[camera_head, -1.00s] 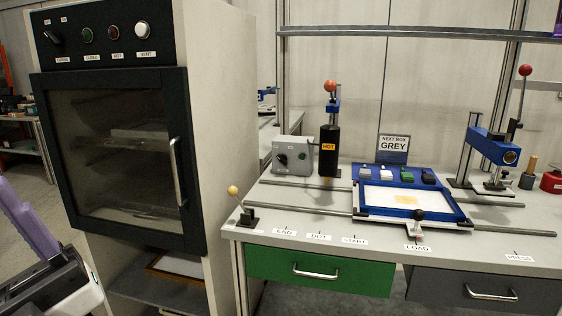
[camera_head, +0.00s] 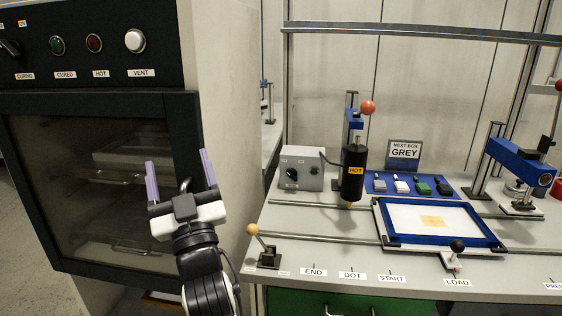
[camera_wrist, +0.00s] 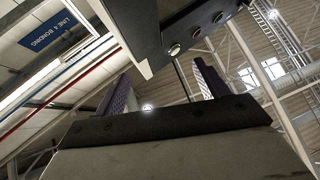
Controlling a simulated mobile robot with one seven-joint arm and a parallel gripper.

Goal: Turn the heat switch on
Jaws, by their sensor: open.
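A grey control box (camera_head: 302,156) stands at the back left of the workbench. On its front are a black rotary knob (camera_head: 291,174) and a green lamp or button (camera_head: 314,171); its small labels are too blurred to read. A black cylinder marked HOT (camera_head: 353,174) hangs just right of the box, under an orange ball handle (camera_head: 368,108). My gripper (camera_head: 179,160) is open and empty, its purple fingers pointing up in front of the oven door, left of the box and apart from it. In the wrist view my gripper (camera_wrist: 163,85) also shows open, with nothing between the fingers.
The oven (camera_head: 100,180) fills the left, with a knob, lamps and a VENT button (camera_head: 135,41) on its panel. A yellow-ball lever (camera_head: 256,240) stands at the bench's front left corner.

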